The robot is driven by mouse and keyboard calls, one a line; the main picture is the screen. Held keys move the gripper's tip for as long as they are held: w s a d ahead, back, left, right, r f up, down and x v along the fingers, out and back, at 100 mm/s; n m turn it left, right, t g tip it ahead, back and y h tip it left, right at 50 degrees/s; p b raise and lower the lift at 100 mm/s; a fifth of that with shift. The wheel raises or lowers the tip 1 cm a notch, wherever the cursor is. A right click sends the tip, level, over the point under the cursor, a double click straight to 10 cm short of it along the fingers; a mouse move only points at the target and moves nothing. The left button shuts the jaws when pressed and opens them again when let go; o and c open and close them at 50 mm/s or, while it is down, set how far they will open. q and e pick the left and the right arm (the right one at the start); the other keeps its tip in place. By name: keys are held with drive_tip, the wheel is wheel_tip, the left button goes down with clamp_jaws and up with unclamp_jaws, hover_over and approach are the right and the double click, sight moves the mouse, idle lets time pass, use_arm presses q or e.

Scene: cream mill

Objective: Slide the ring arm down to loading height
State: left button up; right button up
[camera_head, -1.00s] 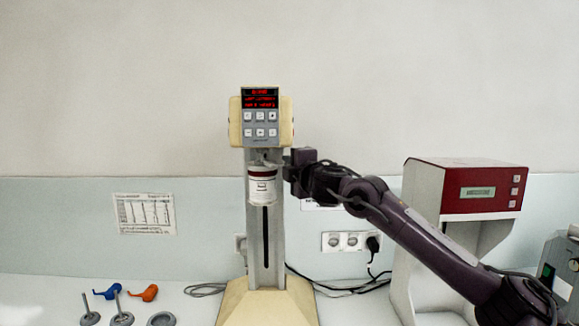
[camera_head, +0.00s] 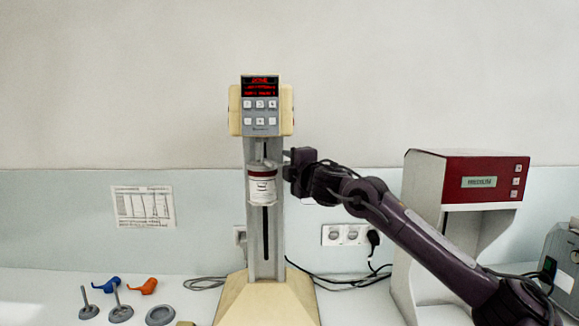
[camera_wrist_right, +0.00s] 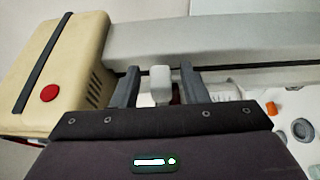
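The cream mill's grey column (camera_head: 250,225) stands in the middle of the head view, with a white jar (camera_head: 262,188) held in front of it below the control head (camera_head: 261,108). The ring arm itself is mostly hidden behind the jar and my gripper. My right gripper (camera_head: 287,160) is at the column's right side, just above the jar's level. In the right wrist view, the two fingers (camera_wrist_right: 160,86) stand either side of a pale knob (camera_wrist_right: 160,78), with a narrow gap visible on each side. My left gripper is out of view.
A red and white machine (camera_head: 482,183) stands at right, behind my right arm. Orange (camera_head: 143,287) and blue (camera_head: 107,286) pieces and several grey metal parts (camera_head: 160,315) lie on the bench at left. Cables run behind the mill's base (camera_head: 265,300).

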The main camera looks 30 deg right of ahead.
drive_tip(key=shift+s+a+f+b, duration=0.1)
drive_tip(key=shift+s+f+b, duration=0.05)
drive_tip(key=shift+s+b, duration=0.3)
drive_tip(key=s+a+b, duration=0.1)
drive_tip(key=s+b, duration=0.1)
drive_tip(key=s, duration=0.4)
drive_tip(key=shift+s, duration=0.4)
